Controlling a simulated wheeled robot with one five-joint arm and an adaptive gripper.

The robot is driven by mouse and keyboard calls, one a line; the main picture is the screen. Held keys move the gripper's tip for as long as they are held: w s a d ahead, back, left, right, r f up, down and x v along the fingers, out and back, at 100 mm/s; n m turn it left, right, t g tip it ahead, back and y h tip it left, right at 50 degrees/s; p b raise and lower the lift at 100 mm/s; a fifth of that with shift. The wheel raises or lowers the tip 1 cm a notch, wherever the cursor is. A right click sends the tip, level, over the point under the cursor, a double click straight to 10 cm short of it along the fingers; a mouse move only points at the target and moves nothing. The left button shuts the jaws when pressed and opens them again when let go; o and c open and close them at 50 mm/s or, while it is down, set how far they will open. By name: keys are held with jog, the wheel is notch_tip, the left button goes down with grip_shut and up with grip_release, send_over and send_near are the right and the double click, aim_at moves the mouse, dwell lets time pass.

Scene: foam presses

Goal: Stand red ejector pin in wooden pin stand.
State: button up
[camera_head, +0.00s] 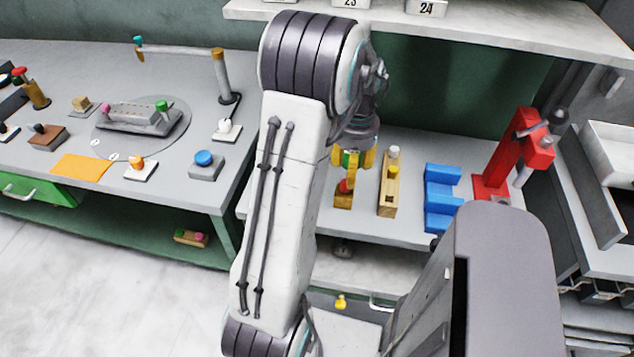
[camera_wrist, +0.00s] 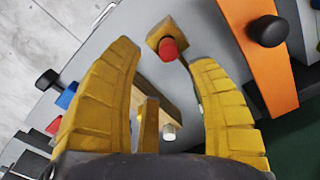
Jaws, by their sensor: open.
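The red ejector pin (camera_head: 345,186) stands upright in a small square wooden block (camera_head: 343,201) on the bench, below my gripper (camera_head: 354,165). In the wrist view the red pin top (camera_wrist: 168,48) shows between my open yellow fingertips (camera_wrist: 165,56), with the small block (camera_wrist: 155,38) around it. A gap shows between the pin and each finger. A longer wooden block (camera_head: 387,203) beside it holds a white-topped and a yellow pin; it also shows in the wrist view (camera_wrist: 181,121), partly hidden by a finger. I cannot tell which block the task calls the pin stand.
A blue stepped block (camera_head: 440,200) and a red press (camera_head: 528,150) stand to the right. An orange panel with a black knob (camera_wrist: 262,50) lies close to one finger. A shelf (camera_head: 480,30) overhangs the bench. The left bench (camera_head: 60,60) carries several small items.

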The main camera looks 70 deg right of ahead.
aim_at(346, 182)
jog(key=shift+w+d+r, duration=0.15)
jog(key=shift+w+d, duration=0.05)
jog(key=shift+w, duration=0.35)
jog(key=shift+w+m, duration=0.2)
jog(key=shift+m, duration=0.1)
jog(key=shift+s+m, duration=0.35)
jog(key=shift+m, duration=0.05)
jog(key=shift+w+f, duration=0.1)
jog(key=shift+f, duration=0.4)
jog(key=shift+f+p, duration=0.55)
jog(key=shift+f, duration=2.65)
jog(key=shift+o, duration=0.2)
grip_shut()
